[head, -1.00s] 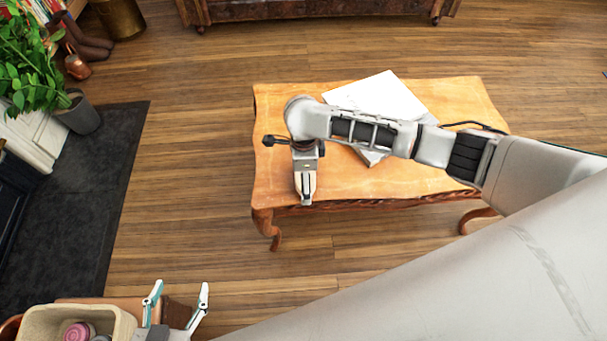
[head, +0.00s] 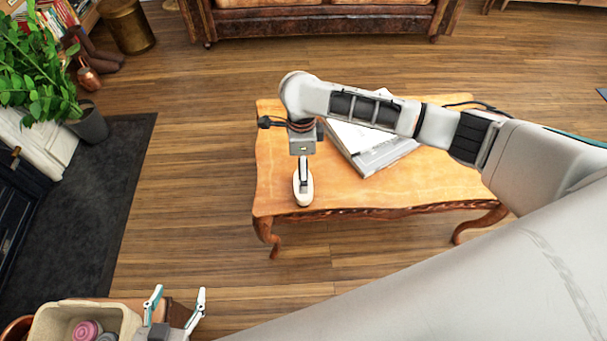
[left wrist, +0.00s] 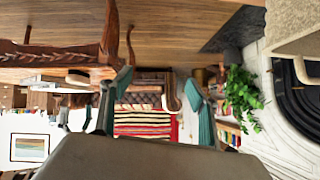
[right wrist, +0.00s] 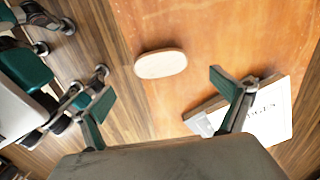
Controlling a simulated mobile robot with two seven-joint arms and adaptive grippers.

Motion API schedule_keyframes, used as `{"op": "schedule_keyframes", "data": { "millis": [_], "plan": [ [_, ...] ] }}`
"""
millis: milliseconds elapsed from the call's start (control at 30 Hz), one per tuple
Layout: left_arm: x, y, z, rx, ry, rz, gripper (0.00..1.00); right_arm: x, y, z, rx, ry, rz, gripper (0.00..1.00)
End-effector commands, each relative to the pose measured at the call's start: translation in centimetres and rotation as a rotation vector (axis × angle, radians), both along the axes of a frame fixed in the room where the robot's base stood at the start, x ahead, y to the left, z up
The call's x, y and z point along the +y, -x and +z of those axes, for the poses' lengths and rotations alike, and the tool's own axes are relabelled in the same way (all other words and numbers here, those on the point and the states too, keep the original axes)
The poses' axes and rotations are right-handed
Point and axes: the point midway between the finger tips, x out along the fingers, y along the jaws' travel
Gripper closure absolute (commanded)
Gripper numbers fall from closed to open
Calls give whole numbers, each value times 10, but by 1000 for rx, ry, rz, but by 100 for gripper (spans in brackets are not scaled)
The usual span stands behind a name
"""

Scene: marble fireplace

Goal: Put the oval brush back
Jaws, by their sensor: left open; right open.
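The oval brush (head: 304,201) is a pale, cream oval lying flat on the wooden table (head: 270,180), close to its front left edge. It also shows in the right wrist view (right wrist: 161,63), clear of both fingers. My right gripper (head: 303,182) is above the brush and partly hides it in the head view. The right wrist view shows its fingers (right wrist: 165,88) spread with nothing between them. My left gripper (head: 178,292) is open and empty, low at the left beside a beige bin and away from the table.
The beige bin (head: 46,322) holds a pink item (head: 86,331) and a grey one. A white-covered book (head: 365,150) lies on the table, partly behind my right arm. A plant (head: 35,70) stands at upper left and a leather sofa (head: 310,20) at the back.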

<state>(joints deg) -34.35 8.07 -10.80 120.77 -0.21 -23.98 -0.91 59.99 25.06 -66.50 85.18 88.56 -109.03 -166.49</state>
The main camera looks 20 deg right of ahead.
Motion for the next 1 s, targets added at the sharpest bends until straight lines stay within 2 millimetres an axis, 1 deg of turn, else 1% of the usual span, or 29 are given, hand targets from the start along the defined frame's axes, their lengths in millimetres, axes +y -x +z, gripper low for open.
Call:
{"op": "schedule_keyframes", "data": {
  "millis": [33,100,267,367,433,467,500,567,600,700,767,800,867,933,1000],
  "plan": [
    [0,2,0,5,-1,1,40,0,0,7,-2,0,1,1],
    [0,5,-3,12,-1,2,40,0,0,9,0,0,1,1],
    [1,8,-6,19,-2,1,40,2,2,9,3,-4,-8,1],
    [0,8,-7,19,-3,0,40,14,12,-2,4,-38,-82,1],
    [0,7,-6,19,-4,-2,40,32,23,-14,5,-92,-201,1],
    [0,7,-6,18,-3,-2,40,41,30,-21,7,-122,-270,1],
    [0,6,-6,16,-4,-3,40,54,39,-30,12,-167,-376,1],
    [0,6,-5,14,-3,-4,40,75,52,-41,26,-241,-556,1],
    [0,5,-4,12,-4,-5,40,88,60,-47,41,-292,-682,1],
    [0,4,-3,8,-4,-6,40,111,75,-57,84,-403,-971,1],
    [0,3,-2,7,-4,-6,40,122,83,-60,117,-463,-1134,1],
    [-1,3,-2,6,-3,-6,40,127,88,-63,142,-504,-1245,1],
    [-1,3,-1,5,-4,-7,40,134,96,-66,189,-565,-1422,1],
    [-1,3,-1,5,-4,-7,40,138,104,-69,253,-641,-1650,1],
    [-1,2,-1,4,-3,-7,40,137,112,-70,326,-718,-1883,1]
  ]
}}
